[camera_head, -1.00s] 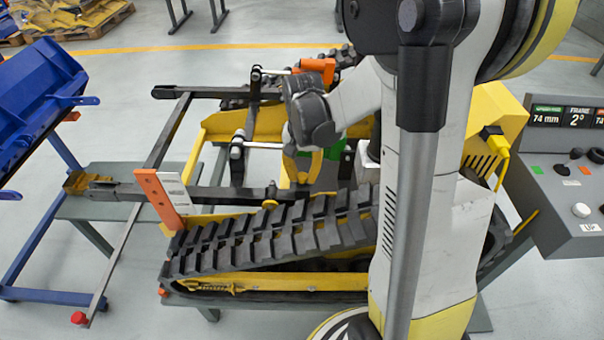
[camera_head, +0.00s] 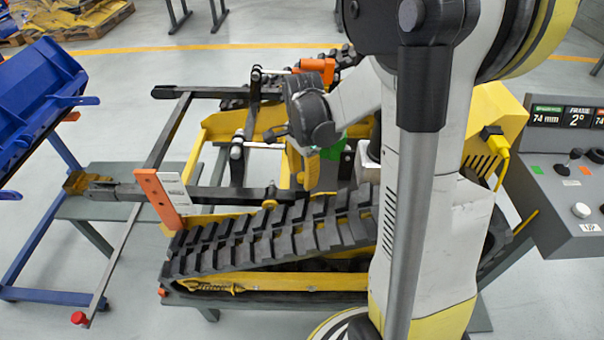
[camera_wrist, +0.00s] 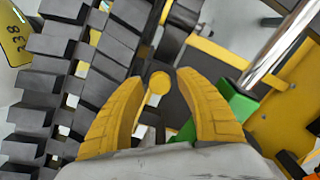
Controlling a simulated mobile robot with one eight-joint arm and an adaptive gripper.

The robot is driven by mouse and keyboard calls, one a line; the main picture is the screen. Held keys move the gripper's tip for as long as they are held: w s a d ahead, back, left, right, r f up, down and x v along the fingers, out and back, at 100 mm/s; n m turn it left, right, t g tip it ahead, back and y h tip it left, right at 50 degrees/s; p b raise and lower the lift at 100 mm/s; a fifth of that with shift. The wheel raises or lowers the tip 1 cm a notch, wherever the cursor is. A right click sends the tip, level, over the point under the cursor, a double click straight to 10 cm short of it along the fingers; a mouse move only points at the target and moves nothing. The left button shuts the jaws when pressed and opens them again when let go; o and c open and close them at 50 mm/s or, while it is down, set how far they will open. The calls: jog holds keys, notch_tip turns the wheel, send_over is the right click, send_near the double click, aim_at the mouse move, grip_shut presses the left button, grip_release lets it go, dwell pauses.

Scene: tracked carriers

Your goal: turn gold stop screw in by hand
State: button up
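The gold stop screw (camera_wrist: 160,82) shows in the wrist view as a round gold head on a thin shank. It sits between my two yellow fingertips, with a gap on each side. My gripper (camera_wrist: 158,77) is open and does not appear to touch the screw. In the head view my gripper (camera_head: 295,165) points down over the yellow machine frame, just behind the near rubber track (camera_head: 280,232).
In the wrist view, track pads (camera_wrist: 50,85) lie left; a green block (camera_wrist: 238,108) and a shiny rod (camera_wrist: 285,45) lie close on the right.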

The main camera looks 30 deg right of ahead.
jog(key=n, duration=0.8)
jog(key=shift+n, duration=0.4)
jog(key=n, duration=0.7)
jog(key=shift+n, duration=0.4)
jog(key=n, duration=1.2)
jog(key=shift+n, duration=0.3)
